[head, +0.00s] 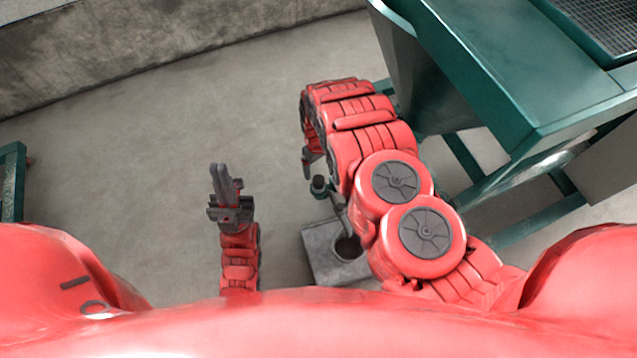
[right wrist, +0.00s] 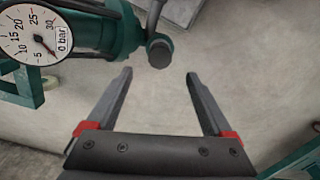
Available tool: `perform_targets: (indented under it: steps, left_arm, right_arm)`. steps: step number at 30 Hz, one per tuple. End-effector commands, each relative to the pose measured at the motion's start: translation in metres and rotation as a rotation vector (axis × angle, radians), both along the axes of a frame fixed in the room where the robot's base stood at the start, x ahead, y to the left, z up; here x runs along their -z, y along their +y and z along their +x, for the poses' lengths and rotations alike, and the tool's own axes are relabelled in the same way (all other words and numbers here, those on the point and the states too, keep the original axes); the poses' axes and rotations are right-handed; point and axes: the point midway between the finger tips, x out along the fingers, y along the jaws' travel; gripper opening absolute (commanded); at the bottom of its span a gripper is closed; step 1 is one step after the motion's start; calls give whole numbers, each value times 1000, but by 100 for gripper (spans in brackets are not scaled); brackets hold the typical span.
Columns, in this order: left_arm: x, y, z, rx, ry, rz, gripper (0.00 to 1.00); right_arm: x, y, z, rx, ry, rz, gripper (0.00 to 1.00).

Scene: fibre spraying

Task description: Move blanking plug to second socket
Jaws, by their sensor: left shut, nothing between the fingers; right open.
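My left gripper (head: 225,168) is shut and empty, held over bare floor in the head view. My right arm bends down in the middle of the head view and largely hides its own gripper there. In the right wrist view, my right gripper (right wrist: 158,72) is open, with nothing between its fingers. Just beyond its fingertips is a short dark-green cylinder with a grey round end (right wrist: 159,52), below a grey pipe. It appears apart from both fingers. I cannot tell whether it is the blanking plug or a fitting. I cannot make out the second socket.
A pressure gauge (right wrist: 29,38) on a green body is at upper left in the right wrist view. In the head view, a grey block with a round hole (head: 318,250) is beside my right arm. A large green machine (head: 500,70) stands at right.

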Motion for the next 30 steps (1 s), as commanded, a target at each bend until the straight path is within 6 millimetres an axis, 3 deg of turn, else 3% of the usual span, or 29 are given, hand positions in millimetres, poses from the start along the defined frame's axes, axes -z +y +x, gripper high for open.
perform_targets:
  steps: [1, 6, 14, 24, 30]
  left_arm:
    - [4, 0, 0, 0, 0, 0, 0]
    - [8, 0, 0, 0, 0, 0, 0]
    - [11, 0, 0, 0, 0, 0, 0]
    - [28, 0, 0, 0, 0, 0, 0]
    - [29, 0, 0, 0, 0, 0, 0]
  right_arm:
    - [14, -1, -2, -2, 3, -3, 86]
    - [34, -1, -1, -1, -1, -1, 86]
    - [44, 0, 0, -1, -2, 0, 86]
    - [87, -2, -1, -1, -1, -2, 86]
    - [91, -1, -1, -1, -1, 1, 86]
